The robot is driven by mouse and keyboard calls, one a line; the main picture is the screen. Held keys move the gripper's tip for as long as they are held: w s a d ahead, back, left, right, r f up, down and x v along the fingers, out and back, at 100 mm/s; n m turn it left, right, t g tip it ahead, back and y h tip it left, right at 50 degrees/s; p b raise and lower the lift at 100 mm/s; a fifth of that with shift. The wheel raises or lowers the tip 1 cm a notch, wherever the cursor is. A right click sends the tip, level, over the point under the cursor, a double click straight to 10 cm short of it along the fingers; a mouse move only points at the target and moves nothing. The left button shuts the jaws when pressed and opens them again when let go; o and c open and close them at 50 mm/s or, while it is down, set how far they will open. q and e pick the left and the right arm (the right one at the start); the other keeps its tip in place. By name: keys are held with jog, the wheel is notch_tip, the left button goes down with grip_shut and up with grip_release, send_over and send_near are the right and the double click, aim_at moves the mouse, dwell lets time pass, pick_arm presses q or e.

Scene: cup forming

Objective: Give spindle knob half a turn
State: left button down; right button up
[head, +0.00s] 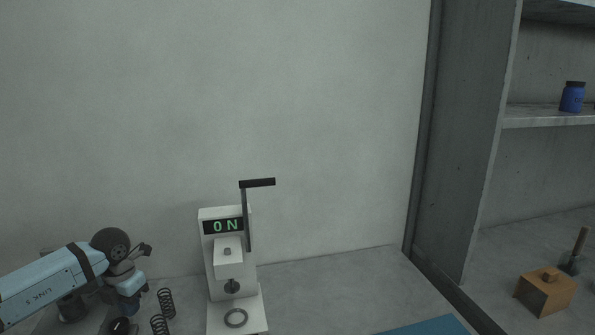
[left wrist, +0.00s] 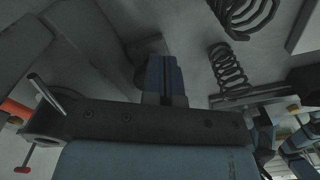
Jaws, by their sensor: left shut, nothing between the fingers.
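A white press-like machine (head: 222,262) stands on the counter against the wall. Its display (head: 222,226) reads "ON", and a black-handled lever (head: 257,183) rises at its right side. A small dark knob (head: 232,286) sits under the machine's front block, above a grey ring (head: 236,318) on its base; I take this for the spindle knob. My left gripper (head: 130,306) is left of the machine, apart from it, with springs between them. In the left wrist view, its fingers (left wrist: 165,78) are together and empty. The knob cannot be made out there. My right gripper does not show.
Coil springs (head: 166,302) stand between my left gripper and the machine; they also show in the left wrist view (left wrist: 228,70). The counter right of the machine is clear up to a blue mat (head: 428,327). An orange-brown block (head: 545,292) sits at far right, below a shelf (head: 550,117).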

pick_arm(q)
jog(key=shift+s+a+f, duration=0.1)
jog(key=shift+a+f, duration=0.45)
jog(key=shift+f, duration=0.1)
jog(key=shift+w+r, duration=0.15)
jog(key=shift+w, duration=0.05)
jog(key=shift+w+r+p, duration=0.25)
jog(key=shift+r+p, duration=0.4)
jog(key=shift+r, duration=0.05)
jog(key=r+p, duration=0.1)
jog(key=r, duration=0.1)
jog(key=r+p, duration=0.1)
jog(key=r, duration=0.1)
jog(key=shift+w+d+r+p, duration=0.1)
jog(key=shift+w+r+p, duration=0.15)
jog(key=shift+p, duration=0.1)
jog(key=shift+s+r, duration=0.1)
